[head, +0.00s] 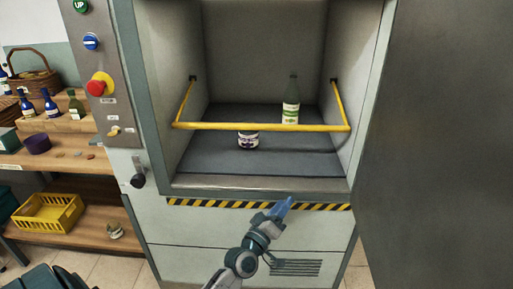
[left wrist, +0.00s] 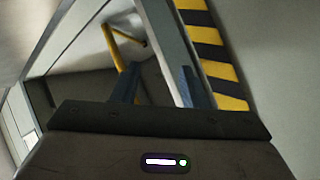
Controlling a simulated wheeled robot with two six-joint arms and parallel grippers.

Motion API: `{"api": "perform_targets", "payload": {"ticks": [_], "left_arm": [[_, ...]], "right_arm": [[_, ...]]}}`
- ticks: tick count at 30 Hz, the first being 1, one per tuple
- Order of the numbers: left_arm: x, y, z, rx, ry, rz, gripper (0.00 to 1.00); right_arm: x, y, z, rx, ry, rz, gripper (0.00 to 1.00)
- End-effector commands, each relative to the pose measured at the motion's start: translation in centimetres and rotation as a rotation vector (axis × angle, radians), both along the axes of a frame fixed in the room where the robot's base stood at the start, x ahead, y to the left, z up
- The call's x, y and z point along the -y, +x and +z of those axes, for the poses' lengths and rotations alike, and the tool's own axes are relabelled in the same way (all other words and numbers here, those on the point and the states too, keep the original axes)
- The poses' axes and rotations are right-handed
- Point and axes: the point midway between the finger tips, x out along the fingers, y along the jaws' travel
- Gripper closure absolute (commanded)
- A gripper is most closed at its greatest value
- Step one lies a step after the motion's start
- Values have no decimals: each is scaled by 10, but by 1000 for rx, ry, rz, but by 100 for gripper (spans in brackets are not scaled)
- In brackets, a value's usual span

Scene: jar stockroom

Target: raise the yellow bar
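The yellow bar (head: 260,127) runs across the front of an open cabinet compartment. Its two side arms slope up and back to pivots on the inner walls. In the left wrist view, part of the yellow bar (left wrist: 122,55) shows beyond the fingers. My left gripper (head: 281,208) is below and in front of the compartment's sill, near the striped edge, apart from the bar. In the left wrist view its two blue fingers (left wrist: 158,78) stand apart with nothing between them. My right gripper is not in view.
Inside the compartment stand a jar (head: 248,142), partly behind the bar, and a green bottle (head: 291,106). A large grey door (head: 440,140) stands open at the right. A control panel (head: 97,60) is at the left, beside shelves with bottles and a yellow crate (head: 48,213).

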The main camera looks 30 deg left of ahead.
Motion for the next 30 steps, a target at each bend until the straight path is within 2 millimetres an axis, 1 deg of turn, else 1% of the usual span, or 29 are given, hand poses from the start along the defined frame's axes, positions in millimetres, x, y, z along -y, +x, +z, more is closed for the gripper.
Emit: {"api": "perform_targets", "payload": {"ticks": [1, 2, 3, 6, 9, 15, 18, 20, 25, 30], "left_arm": [[1, -3, 22, 64, -35, -6, 60], [-1, -3, 38, 109, -71, -4, 60], [-8, -1, 55, 160, -121, 13, 60], [-28, 5, 75, 246, -226, 70, 60], [-50, 10, 90, 326, -325, 130, 60], [-87, 14, 108, 452, -496, 239, 60], [-98, 15, 113, 485, -544, 271, 60], [-102, 17, 115, 493, -556, 280, 60], [-112, 32, 129, 496, -558, 282, 60], [-127, 56, 148, 496, -557, 282, 60]], "right_arm": [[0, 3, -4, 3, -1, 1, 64], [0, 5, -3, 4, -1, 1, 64], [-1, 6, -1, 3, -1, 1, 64], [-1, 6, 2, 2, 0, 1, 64], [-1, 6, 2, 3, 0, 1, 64], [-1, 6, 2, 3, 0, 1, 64], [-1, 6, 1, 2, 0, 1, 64], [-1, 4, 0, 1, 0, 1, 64], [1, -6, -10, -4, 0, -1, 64], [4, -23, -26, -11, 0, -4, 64]]}}
